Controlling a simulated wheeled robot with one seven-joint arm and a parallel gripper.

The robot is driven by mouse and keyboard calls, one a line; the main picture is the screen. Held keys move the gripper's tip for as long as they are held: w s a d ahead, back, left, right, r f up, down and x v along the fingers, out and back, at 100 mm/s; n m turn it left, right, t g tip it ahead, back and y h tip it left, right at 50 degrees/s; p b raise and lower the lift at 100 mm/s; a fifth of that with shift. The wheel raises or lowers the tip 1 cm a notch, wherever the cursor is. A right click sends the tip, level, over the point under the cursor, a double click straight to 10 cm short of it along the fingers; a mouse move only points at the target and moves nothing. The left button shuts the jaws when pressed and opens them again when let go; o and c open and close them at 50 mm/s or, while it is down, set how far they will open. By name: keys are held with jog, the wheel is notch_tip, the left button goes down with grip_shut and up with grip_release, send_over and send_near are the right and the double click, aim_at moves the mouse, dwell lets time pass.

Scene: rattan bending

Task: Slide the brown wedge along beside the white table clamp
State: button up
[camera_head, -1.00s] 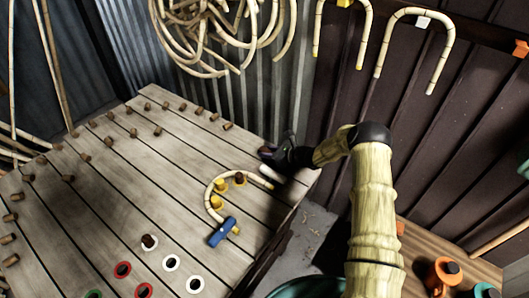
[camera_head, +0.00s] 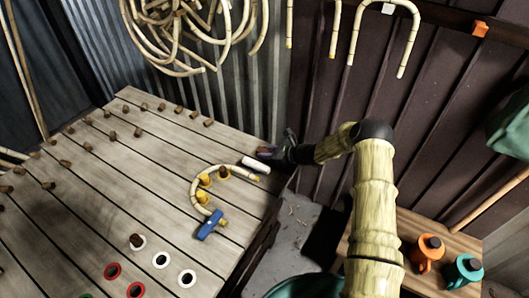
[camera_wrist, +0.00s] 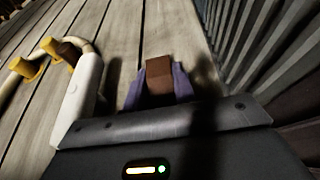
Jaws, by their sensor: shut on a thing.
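The brown wedge (camera_wrist: 158,68) is between the purple fingertips of my gripper (camera_wrist: 160,82), which is shut on it. In the head view my gripper (camera_head: 267,152) is low over the table's far right corner, just beyond the white table clamp (camera_head: 256,165). The wedge is too small and dark to make out there. In the wrist view the white clamp (camera_wrist: 80,98) lies left of the wedge, with a gap of bare board between them. I cannot tell whether the wedge touches the table.
A curved cane (camera_head: 193,190) runs round yellow pegs (camera_head: 205,180) to a blue clamp (camera_head: 209,225). Corrugated metal (camera_wrist: 255,45) rises close on the right in the wrist view. Brown pegs line the table's back. Orange (camera_head: 427,253) and teal clamps (camera_head: 463,271) stand on a side bench.

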jog(key=o, duration=1)
jog(key=shift+s+a, duration=0.1)
jog(key=shift+a, duration=0.1)
jog(key=b+v, duration=0.1)
jog(key=v, duration=1.6)
jog(key=shift+d+b, duration=0.25)
jog(key=shift+b, duration=0.15)
jog(key=shift+a, duration=0.1)
jog(key=p+x, duration=0.1)
jog(key=x, duration=1.5)
jog(key=shift+a+f+p, duration=0.1)
jog(key=shift+a+p, duration=0.2)
jog(key=shift+p, duration=0.1)
